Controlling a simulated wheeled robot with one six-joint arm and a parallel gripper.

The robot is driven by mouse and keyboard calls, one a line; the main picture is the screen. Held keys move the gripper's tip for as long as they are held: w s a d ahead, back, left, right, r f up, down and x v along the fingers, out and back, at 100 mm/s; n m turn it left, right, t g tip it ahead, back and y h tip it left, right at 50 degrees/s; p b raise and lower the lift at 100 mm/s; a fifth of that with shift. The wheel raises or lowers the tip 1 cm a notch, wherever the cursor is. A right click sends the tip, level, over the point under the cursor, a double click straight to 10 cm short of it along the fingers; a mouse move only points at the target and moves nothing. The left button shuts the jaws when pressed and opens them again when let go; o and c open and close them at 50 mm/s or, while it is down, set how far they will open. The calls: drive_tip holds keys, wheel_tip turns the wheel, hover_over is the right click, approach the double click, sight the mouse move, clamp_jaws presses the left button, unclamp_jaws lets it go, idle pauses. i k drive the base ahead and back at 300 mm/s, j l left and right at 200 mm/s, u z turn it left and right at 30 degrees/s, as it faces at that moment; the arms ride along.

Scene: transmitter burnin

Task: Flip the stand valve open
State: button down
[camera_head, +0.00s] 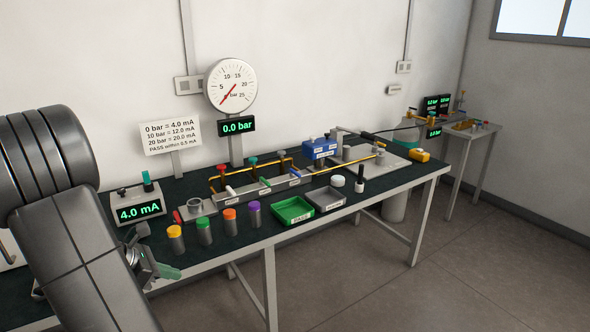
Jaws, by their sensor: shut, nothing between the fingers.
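Several small valves with coloured handles sit along the yellow pipework on a grey manifold block (262,191) in the middle of the bench. My gripper (170,272) is shut and empty at the bench's front left, well apart from the pipework. My arm hides part of the bench's left end.
A meter box (138,209) reads 4.0 mA. Several capped jars (204,231) stand along the front edge. A green tray (292,210), a grey tray (325,199) and a black upright item (360,179) lie to their right. The floor (350,275) in front is clear.

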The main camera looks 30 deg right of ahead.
sight(293, 171)
drive_tip(key=i+l+z, duration=0.15)
drive_tip(key=i+l, duration=1.55)
drive_tip(key=l, duration=0.15)
